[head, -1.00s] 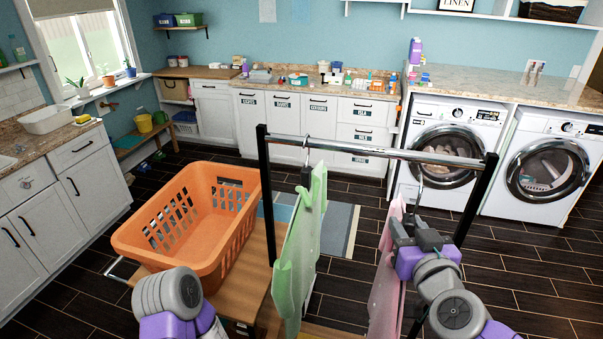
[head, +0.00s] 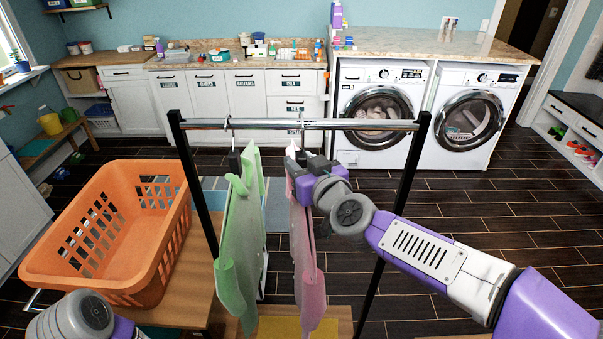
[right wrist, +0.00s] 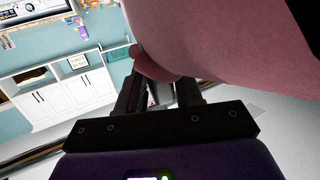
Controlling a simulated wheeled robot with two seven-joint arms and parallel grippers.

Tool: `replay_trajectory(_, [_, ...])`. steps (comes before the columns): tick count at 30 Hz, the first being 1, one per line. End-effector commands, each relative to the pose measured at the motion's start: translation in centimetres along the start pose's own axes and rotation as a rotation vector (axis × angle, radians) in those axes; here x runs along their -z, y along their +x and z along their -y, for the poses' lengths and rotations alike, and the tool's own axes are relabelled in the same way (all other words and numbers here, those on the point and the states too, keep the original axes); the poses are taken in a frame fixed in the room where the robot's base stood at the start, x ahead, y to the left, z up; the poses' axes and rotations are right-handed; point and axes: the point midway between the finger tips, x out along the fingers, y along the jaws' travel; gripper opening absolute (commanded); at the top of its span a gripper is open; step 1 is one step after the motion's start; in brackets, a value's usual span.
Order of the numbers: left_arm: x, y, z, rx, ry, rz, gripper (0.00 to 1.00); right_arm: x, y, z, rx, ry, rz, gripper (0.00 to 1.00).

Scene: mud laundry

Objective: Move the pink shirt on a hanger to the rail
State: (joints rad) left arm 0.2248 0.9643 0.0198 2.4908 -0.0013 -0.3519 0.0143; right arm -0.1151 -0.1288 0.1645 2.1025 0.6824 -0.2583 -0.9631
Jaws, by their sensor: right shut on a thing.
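The pink shirt (head: 306,250) hangs upright on its hanger below the metal rail (head: 345,125), to the right of a green shirt (head: 241,245). Its hanger hook (head: 301,124) shows at the rail's height; I cannot tell whether it sits over the bar. My right gripper (head: 303,166) is shut on the pink shirt near its top, from the right. In the right wrist view, the pink cloth (right wrist: 220,40) fills the upper right and partly hides the fingers (right wrist: 160,92). Of my left arm only a part shows at the lower left; its gripper is out of view.
The rail stands on black posts (head: 195,190). An orange laundry basket (head: 165,245) is left of it, on a wooden surface (head: 185,310). Two white washers (head: 378,165) stand behind. The dark floor (head: 480,215) at the right is clear.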

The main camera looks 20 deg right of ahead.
Motion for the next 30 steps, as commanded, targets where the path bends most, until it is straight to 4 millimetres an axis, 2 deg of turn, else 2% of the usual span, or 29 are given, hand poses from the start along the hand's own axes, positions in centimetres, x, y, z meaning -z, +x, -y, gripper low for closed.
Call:
replay_trajectory(17, [0.1,1.4,0.5,0.000,0.000,0.000,0.43,0.6,4.2,-2.1,-0.001,0.000,-0.002,0.00])
replay_trajectory(21, [0.1,2.5,0.9,0.000,0.000,0.000,0.43,-0.7,4.2,-2.0,-0.001,-0.002,-0.002,0.00])
replay_trajectory(30, [0.1,3.1,1.2,0.000,0.000,0.000,0.43,-1.5,4.3,-2.0,-0.001,0.000,-0.002,0.00])
